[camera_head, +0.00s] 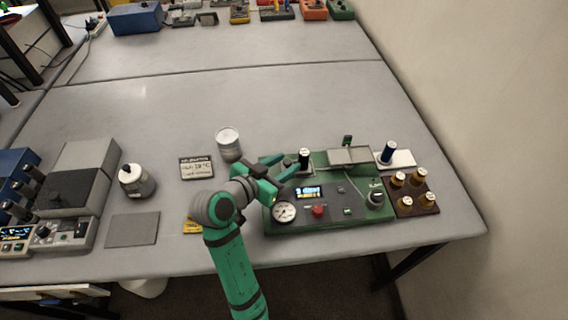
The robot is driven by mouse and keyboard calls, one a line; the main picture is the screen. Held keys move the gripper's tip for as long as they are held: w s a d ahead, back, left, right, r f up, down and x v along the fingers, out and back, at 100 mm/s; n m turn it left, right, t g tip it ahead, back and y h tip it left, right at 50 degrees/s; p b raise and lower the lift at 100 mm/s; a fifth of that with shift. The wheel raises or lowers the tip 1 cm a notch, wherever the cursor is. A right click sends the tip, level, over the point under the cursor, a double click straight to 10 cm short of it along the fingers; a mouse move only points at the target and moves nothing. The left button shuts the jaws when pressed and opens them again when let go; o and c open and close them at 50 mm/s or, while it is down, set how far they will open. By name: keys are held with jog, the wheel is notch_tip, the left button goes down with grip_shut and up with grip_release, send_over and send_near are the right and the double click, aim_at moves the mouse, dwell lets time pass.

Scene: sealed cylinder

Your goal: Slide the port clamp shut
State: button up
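A green instrument (335,222) stands at the right of the table, with a round gauge, a lit display, a red button and a dark knob. A small upright cylinder with a dark top (304,158) stands at its back left. The port clamp is too small to single out; it may be among the grey parts beside that cylinder. My gripper (284,168) is over the instrument's back left corner, just left of and in front of the cylinder. Its green fingers look spread apart, with nothing seen between them. I cannot tell whether they touch anything.
A grey can (229,144) and a label card (196,167) are left of my gripper. A blue-topped cylinder (388,152) stands on a white plate at the right, behind a brown rack (414,197) of amber vials.

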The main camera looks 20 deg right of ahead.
jog(key=v, duration=1)
jog(key=shift+s+a+r, duration=0.15)
jog(key=shift+s+a, duration=0.1)
